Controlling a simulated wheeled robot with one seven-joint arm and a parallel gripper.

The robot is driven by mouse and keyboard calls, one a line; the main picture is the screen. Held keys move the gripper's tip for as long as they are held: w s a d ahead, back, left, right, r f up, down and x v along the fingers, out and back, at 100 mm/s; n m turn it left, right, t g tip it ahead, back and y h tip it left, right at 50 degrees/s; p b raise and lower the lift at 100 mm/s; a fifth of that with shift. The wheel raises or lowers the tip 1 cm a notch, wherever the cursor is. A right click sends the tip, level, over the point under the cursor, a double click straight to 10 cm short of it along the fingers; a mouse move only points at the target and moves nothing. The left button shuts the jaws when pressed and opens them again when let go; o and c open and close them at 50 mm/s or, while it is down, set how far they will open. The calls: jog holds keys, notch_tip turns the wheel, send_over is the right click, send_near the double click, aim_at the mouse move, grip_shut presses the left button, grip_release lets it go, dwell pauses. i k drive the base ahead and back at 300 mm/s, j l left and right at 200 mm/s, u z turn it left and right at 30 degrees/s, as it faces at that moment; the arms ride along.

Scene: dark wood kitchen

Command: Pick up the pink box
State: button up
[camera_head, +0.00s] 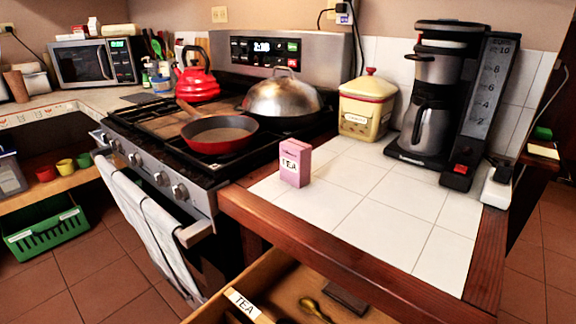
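The pink box (295,163) stands upright on the white tiled counter (385,205), near its left edge beside the stove. It is small, with a white label reading "TEA" on its front. Nothing touches it or covers it. My gripper is not in view in the head camera.
A stove (150,165) with a red pan (219,135) stands left of the box. A yellow canister (366,106) and a coffee maker (434,100) stand behind it. An open drawer (282,280) juts out below the counter. The tiles right of the box are clear.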

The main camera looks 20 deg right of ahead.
aim_at(295, 156)
jog(key=i+j+z, duration=0.15)
jog(key=j, duration=0.25)
jog(key=i+j+z, duration=0.1)
jog(key=j, duration=0.3)
jog(key=i+j+z, duration=0.15)
jog(key=j, duration=0.25)
jog(key=j+z, duration=0.1)
jog(key=j, duration=0.35)
